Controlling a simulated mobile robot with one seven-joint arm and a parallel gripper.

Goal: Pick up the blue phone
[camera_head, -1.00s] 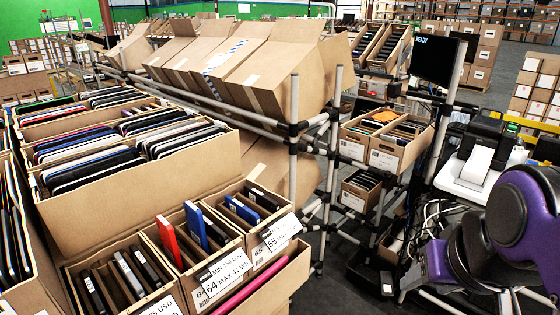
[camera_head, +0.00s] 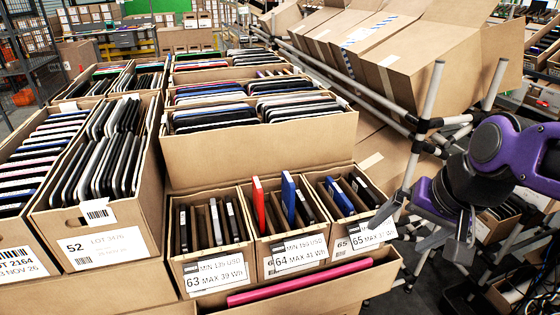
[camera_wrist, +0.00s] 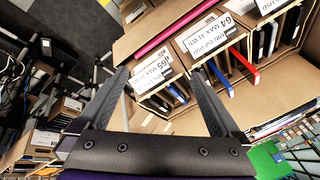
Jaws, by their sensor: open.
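A blue phone (camera_head: 289,198) stands upright and sticks up in the carton labelled 64 (camera_head: 272,260), just right of a red phone (camera_head: 259,204). Another blue phone (camera_head: 340,196) leans low in the carton labelled 65 (camera_head: 370,237). The wrist view also shows the tall blue phone (camera_wrist: 219,78) beside the red one, and the lower blue one (camera_wrist: 178,92). My gripper (camera_wrist: 160,74) is open and empty, its fingers apart in front of carton 65 in the wrist view. In the head view my gripper hangs right of the cartons; its fingertips are hard to make out.
Carton 63 (camera_head: 194,271) with dark devices stands left of carton 64. A pink bar-like item (camera_head: 298,282) lies in the front tray. Larger cartons of tablets stand behind and left. A metal pipe frame (camera_head: 424,122) with tilted cartons stands at the right, near my arm.

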